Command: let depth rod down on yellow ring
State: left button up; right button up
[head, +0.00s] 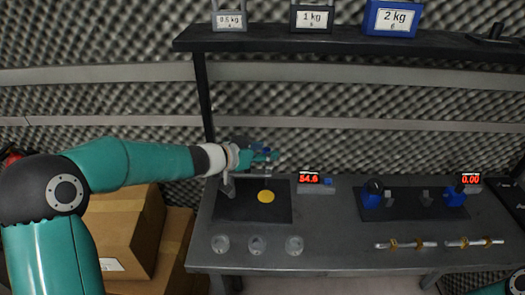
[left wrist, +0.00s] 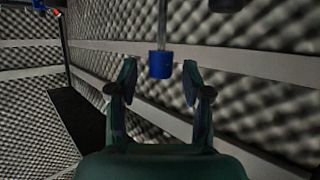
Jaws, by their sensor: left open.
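The yellow ring (head: 266,196) looks like a flat yellow disc on a dark plate (head: 240,212) at the left of the bench. My left gripper (head: 262,153) is above and behind it, beside a small stand (head: 228,186). In the left wrist view, the open fingers (left wrist: 159,78) are on either side of a blue grip (left wrist: 160,65) on a thin pale rod (left wrist: 162,22), apparently the depth rod. A gap shows on both sides of the grip. Whether the rod's tip touches the yellow ring is too small to tell. My right gripper is out of view.
A red display (head: 309,179) reads 54.6. Clear round pieces (head: 258,245) line the bench front. A blue-ended device (head: 415,200) and metal rods with brass-coloured rings (head: 405,245) are to the right. A shelf (head: 350,42) with weights is above; boxes (head: 125,220) stand at left.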

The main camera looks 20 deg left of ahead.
pick_arm(q)
jog(key=shift+w+d+f, duration=0.2)
jog(key=shift+w+d, duration=0.1)
jog(key=shift+w, duration=0.2)
